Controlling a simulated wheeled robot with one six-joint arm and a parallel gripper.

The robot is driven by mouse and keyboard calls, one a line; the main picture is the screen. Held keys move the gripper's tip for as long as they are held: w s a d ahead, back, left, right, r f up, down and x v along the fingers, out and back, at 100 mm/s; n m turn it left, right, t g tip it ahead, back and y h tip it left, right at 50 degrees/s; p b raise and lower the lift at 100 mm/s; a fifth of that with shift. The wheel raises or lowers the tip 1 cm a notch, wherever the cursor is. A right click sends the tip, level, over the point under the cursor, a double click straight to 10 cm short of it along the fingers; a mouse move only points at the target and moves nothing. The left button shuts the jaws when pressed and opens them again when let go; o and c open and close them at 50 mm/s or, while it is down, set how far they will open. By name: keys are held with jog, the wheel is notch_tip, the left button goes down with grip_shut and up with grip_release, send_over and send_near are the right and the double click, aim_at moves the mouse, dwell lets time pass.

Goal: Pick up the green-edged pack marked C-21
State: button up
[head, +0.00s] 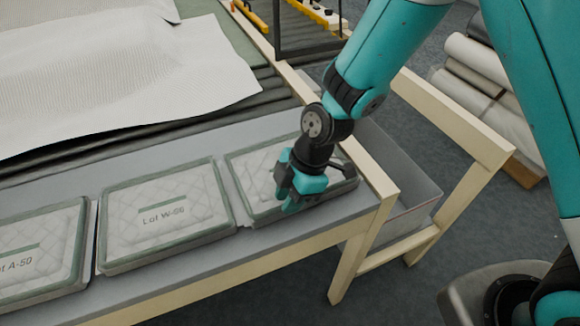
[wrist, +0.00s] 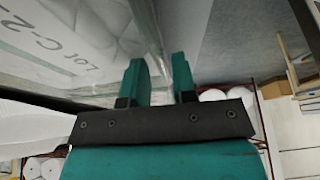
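The rightmost pack (head: 257,172) on the bench is grey-white and quilted, with a green edge. My gripper hides its label in the head view. In the wrist view the pack (wrist: 95,30) fills the upper left and its print reads "LOT C-2", with the end cut off. My gripper (head: 298,192) is low over the right part of this pack. In the wrist view the two teal fingers of my gripper (wrist: 160,80) stand apart, with the pack's edge running down toward the gap. I cannot tell whether they touch it.
A pack marked Lot W-06 (head: 165,213) lies just left, and one marked A-50 (head: 40,255) farther left. White wadding sheet (head: 120,85) covers the rollers behind. A grey bin (head: 385,170) stands right of the bench's end. Rolls (head: 485,85) are stacked at the far right.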

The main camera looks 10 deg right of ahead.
jog(key=shift+f, duration=0.25)
dwell(0.3)
grip_shut()
jog(key=shift+r, duration=0.1)
